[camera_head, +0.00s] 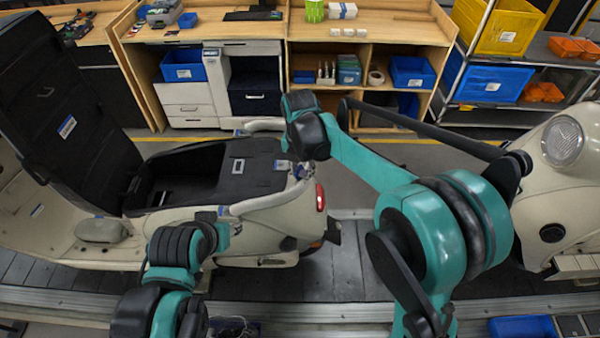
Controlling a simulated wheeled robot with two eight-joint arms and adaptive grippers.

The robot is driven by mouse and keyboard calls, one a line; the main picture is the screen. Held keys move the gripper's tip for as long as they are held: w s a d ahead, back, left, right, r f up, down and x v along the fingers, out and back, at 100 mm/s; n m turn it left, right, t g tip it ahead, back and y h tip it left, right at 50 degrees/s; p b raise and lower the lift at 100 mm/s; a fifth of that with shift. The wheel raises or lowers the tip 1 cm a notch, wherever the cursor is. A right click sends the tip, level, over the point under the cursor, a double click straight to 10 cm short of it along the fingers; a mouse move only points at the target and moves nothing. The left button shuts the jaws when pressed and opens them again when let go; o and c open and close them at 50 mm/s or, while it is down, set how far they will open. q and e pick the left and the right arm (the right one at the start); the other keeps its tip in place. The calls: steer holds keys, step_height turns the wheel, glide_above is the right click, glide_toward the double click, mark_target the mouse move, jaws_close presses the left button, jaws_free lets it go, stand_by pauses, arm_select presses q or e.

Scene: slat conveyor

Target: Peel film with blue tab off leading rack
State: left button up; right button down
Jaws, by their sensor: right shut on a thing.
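The scooter at the left (285,215) shows its tail and red rear light, with a cream rack rail (262,203) around a flat black deck. A small blue patch, which looks like the film's blue tab (281,165), shows at the deck's right end. The clear film itself is hard to make out. My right gripper (302,172) points down at this end, shut on what seems to be the film; the grip is small and partly hidden. My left gripper (228,229) is by the near rack rail; its fingers are too small to read, and contact is unclear.
A second cream scooter (565,190) with a round headlight stands at the right. The slat conveyor (345,265) is bare between the scooters. Behind are a wooden bench (365,22) and a shelf with a yellow bin (505,27) and blue bins.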

steer(key=s+r+p, duration=0.1)
steer(key=r, duration=0.1)
steer(key=s+a+r+p, duration=0.1)
steer(key=r, duration=0.1)
steer(key=s+a+r+p, duration=0.1)
steer(key=r+p, duration=0.1)
steer(key=shift+a+r, duration=0.2)
steer(key=shift+r, duration=0.1)
steer(key=shift+a, duration=0.1)
steer(key=shift+f, duration=0.1)
steer(key=s+a+r+p, duration=0.3)
steer(key=r+p, duration=0.1)
steer(key=r, duration=0.2)
steer(key=shift+r, duration=0.4)
steer(key=shift+a, duration=0.1)
